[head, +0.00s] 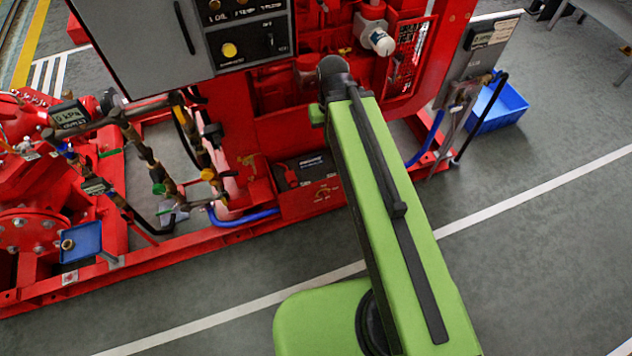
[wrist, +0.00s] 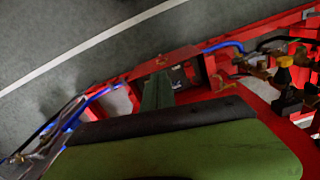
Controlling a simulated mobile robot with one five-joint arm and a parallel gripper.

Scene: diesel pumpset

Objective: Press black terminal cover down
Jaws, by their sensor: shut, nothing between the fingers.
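A black battery (head: 308,168) with a white label sits in a red box low on the red pumpset frame, left of my green arm. In the wrist view the battery (wrist: 181,76) shows only in part inside its red box, just beyond my gripper. I cannot pick out the black terminal cover from the dark battery in either view. My gripper (wrist: 158,90) is shut and empty, its green fingers pointing toward the battery box and hiding part of it. In the head view my gripper cannot be made out.
A grey control panel (head: 150,35) hangs above the battery. Blue hoses (head: 243,216) and brass-coloured valves (head: 150,165) lie to its left. A blue bin (head: 497,107) stands on the floor at the right. The grey floor in front of the red base rail (head: 180,253) is clear.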

